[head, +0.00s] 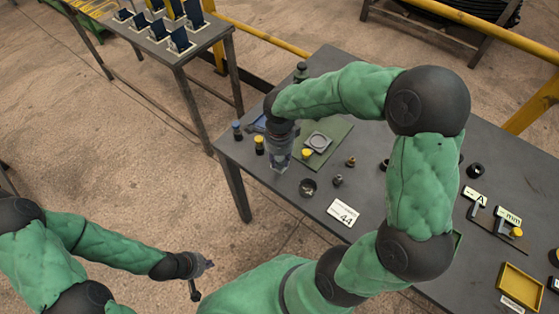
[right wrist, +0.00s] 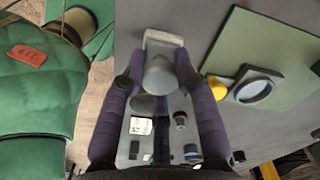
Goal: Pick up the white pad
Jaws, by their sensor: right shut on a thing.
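My right gripper (head: 279,165) reaches down over the near left part of the dark table. In the right wrist view its purple fingers (right wrist: 160,85) are closed around a pale grey-white piece with a rounded body and a flat block-like end, which looks like the white pad (right wrist: 164,39). The fingers hide part of it, and I cannot tell whether it touches the table. My left gripper (head: 203,277) hangs over the floor at the lower left, away from the table. Its dark fingers stand apart and hold nothing.
A green mat (head: 334,136) carries a grey square piece with a round ring (head: 319,141) and a yellow-topped knob (head: 307,154). A white "44" card (head: 342,213), a dark ring (head: 308,187) and small knobs lie nearby. A yellow tray (head: 520,287) is at right.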

